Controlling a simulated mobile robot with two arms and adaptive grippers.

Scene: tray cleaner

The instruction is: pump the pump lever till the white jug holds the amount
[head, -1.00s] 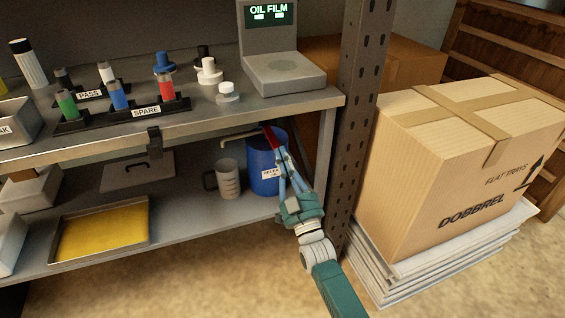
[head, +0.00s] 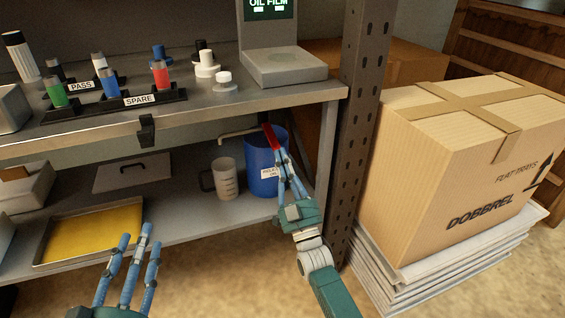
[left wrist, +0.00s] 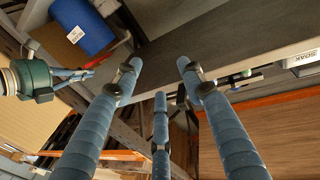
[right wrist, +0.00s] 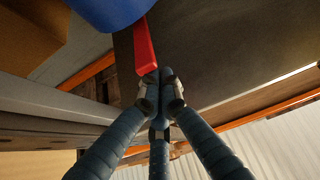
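The white jug (head: 225,178), greyish with a dark handle and faint marks, stands upright on the lower shelf; its fill level is not clear. Beside it on the right is the blue drum (head: 262,172) with a white label. A pale spout (head: 238,133) reaches from the drum top towards above the jug. The red pump lever (head: 271,137) slopes at the drum's front; it also shows in the right wrist view (right wrist: 145,48). My right gripper (right wrist: 161,82) has its fingers together at the lever's end, seemingly touching it. My left gripper (head: 138,240) is open and empty, before the shelf.
A yellow-bottomed tray (head: 92,232) lies left on the lower shelf. The upper shelf (head: 200,108) overhangs the jug and drum. A dark metal post (head: 365,130) stands right of the drum, with a large cardboard box (head: 470,160) beyond.

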